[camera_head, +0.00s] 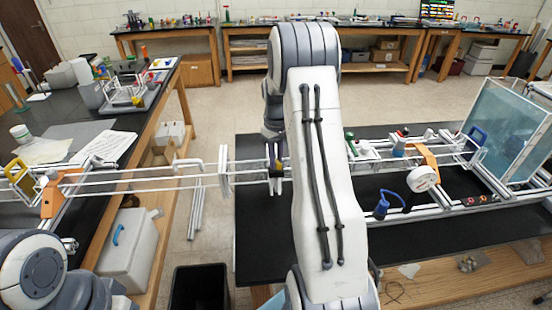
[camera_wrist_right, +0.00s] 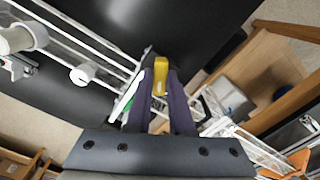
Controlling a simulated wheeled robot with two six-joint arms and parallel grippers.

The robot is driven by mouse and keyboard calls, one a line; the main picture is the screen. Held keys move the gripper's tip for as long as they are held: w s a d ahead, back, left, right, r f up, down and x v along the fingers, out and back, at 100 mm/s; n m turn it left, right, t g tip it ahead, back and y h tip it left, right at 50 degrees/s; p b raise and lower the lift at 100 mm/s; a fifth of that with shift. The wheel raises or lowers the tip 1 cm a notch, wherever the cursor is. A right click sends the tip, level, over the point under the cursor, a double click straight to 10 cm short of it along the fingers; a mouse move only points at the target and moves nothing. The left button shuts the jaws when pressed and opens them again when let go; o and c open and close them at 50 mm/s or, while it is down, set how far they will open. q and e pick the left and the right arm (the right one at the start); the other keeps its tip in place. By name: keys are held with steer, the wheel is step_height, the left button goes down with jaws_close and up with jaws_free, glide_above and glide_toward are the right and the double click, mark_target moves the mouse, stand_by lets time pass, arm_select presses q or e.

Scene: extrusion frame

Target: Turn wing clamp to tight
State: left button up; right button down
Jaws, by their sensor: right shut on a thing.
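My right gripper (camera_wrist_right: 162,95) is shut in the right wrist view, its two dark fingers on either side of a yellow piece (camera_wrist_right: 161,73). This piece looks like the wing clamp's handle, at the rails of the white extrusion frame (camera_wrist_right: 112,62). The clamp's body and its turn angle are hidden by the fingers. In the head view the right gripper (camera_head: 275,165) shows as a small dark shape at the frame's rails (camera_head: 140,178), just left of my right arm, which covers much of the middle. My left arm shows at the lower left, but its gripper is out of view.
The frame spans a gap between the left black bench (camera_head: 130,122) and the right black table (camera_head: 262,235). A glass tank (camera_head: 505,130), a white round part (camera_head: 422,178) and a blue-handled part (camera_head: 388,204) are to the right. A black bin (camera_head: 198,288) stands below.

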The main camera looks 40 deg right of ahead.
steer(key=m, duration=0.5)
steer(key=shift+m, duration=0.3)
steer(key=m, duration=0.6)
steer(key=shift+r, duration=0.1)
steer(key=shift+m, duration=0.3)
steer(key=c, duration=0.8)
jaws_free()
steer(key=shift+r+b, duration=0.1)
steer(key=shift+b, duration=0.2)
